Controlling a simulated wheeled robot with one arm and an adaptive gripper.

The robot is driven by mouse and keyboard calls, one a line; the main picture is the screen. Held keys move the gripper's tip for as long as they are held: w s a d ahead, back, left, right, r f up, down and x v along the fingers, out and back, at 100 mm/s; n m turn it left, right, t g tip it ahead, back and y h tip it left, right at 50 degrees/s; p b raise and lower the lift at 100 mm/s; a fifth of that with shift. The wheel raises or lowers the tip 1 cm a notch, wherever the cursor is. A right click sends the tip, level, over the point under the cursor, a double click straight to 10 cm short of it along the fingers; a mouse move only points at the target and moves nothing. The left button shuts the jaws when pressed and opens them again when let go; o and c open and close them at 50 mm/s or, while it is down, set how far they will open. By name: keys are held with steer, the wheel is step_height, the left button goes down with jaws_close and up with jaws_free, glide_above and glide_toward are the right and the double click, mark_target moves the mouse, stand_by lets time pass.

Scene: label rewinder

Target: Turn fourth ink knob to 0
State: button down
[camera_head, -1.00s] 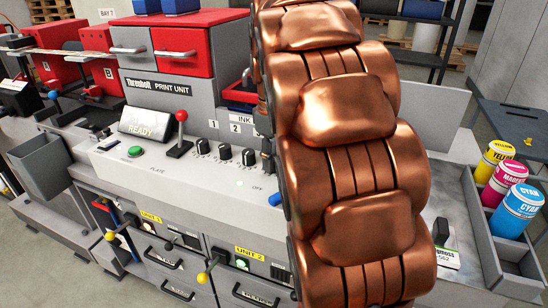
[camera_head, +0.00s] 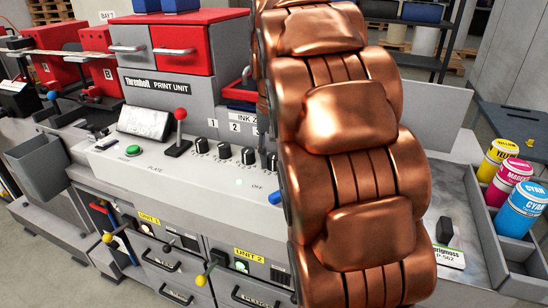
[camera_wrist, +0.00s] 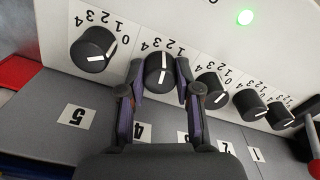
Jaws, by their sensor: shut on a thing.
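The fourth ink knob (camera_wrist: 157,72) is black and round with a white line. In the wrist view it sits by the label 4, and its line points up the picture toward the middle of its scale. My gripper (camera_wrist: 160,82) has one finger on each side of this knob and is shut on it. In the head view my copper-coloured arm covers the gripper. A dark shape at the arm's edge there may be the knob or a finger; I cannot tell.
The fifth knob (camera_wrist: 94,50) is close on the left in the wrist view. The third knob (camera_wrist: 211,90) is close on the right, with two more beyond. A red-tipped lever (camera_head: 180,116) stands left of the knob row in the head view.

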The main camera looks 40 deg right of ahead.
steer(key=m, duration=0.3)
steer(key=shift+m, duration=0.4)
steer(key=m, duration=0.3)
steer(key=shift+m, duration=0.3)
steer(key=m+p, duration=0.1)
steer(key=m, duration=0.2)
steer(key=shift+m+p, duration=0.65)
steer(key=shift+m, duration=1.15)
steer(key=c, duration=0.8)
jaws_free()
steer(key=shift+r, duration=0.1)
